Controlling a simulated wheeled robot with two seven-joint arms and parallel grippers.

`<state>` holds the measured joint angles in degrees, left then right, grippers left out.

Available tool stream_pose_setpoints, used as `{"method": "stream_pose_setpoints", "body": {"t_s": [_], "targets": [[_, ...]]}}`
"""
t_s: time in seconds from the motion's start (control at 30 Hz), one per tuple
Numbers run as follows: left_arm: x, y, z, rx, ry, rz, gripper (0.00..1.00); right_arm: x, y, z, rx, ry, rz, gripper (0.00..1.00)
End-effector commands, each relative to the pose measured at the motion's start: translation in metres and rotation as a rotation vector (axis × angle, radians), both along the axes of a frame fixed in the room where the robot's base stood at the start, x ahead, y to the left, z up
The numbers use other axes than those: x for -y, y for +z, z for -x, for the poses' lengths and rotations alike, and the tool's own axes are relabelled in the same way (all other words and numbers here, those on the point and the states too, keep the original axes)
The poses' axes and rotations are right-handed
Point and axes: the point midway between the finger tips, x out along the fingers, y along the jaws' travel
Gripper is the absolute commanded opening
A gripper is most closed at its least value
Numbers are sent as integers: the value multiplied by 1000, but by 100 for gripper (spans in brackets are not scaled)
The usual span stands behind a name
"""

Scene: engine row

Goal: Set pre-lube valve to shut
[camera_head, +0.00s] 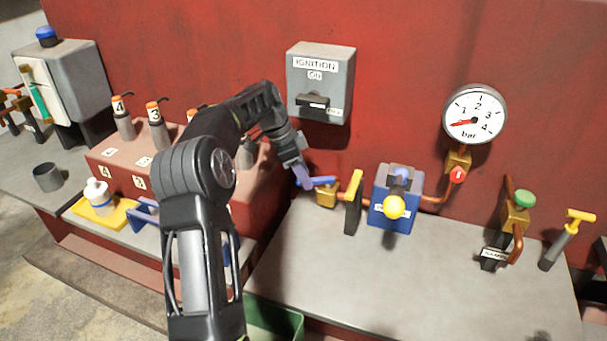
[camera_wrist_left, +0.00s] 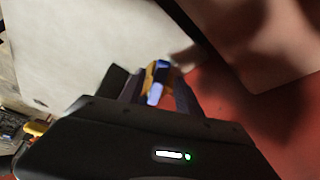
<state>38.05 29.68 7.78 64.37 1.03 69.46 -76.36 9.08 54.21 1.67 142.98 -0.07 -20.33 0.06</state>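A brass valve (camera_head: 327,199) with a blue lever (camera_head: 322,182) sits low against the red wall; I take it as the pre-lube valve, but I can read no label naming it. The lever lies roughly level across the picture. My left gripper (camera_head: 303,176) is at the lever's left end. In the left wrist view, the fingers of my left gripper (camera_wrist_left: 156,95) stand apart on either side of the blue lever (camera_wrist_left: 155,92), with what looks like a gap at each side. The brass body (camera_wrist_left: 150,76) shows just beyond. My right gripper is not in view.
Right of the valve stand a yellow-topped black part (camera_head: 353,214) and a blue box (camera_head: 383,207) with a yellow knob. A pressure gauge (camera_head: 474,114) and an ignition box (camera_head: 321,75) hang on the wall. A green-knobbed valve (camera_head: 516,214) is farther right. The grey bench front (camera_head: 400,285) is clear.

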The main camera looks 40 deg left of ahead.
Motion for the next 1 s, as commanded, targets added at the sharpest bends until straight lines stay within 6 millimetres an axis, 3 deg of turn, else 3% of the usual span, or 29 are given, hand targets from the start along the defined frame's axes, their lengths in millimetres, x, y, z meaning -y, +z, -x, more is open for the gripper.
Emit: {"method": "stream_pose_setpoints", "body": {"t_s": [0.33,0.73,1.0], "targets": [[-2,6,1,2,1,-1,40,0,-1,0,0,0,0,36],[-17,61,18,1,2,-1,40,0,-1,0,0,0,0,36],[-20,72,23,0,0,0,40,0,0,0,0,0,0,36]]}}
